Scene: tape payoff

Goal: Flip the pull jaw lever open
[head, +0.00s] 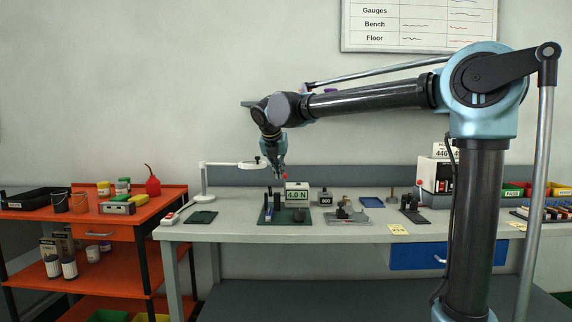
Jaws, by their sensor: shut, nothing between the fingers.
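The test stand (270,220) sits on a dark green base on the grey bench. Its display (297,195) reads 4.0 N. A blue upright part (268,210) stands at its left and a dark block (299,215) at its front right. My gripper (280,175) points down just above and behind the display's left end, its fingers shut and empty. A small red part (285,177) shows at the fingertips; I cannot tell whether it is the jaw lever's knob or whether the fingers touch it. The pull jaw is too small to make out.
A white lamp arm (232,164) reaches in from the left. A weight marked 800 (325,197) and a metal fixture (348,214) stand to the right. A dark pad (201,217) lies at the left. An orange cart (92,214) stands left of the bench.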

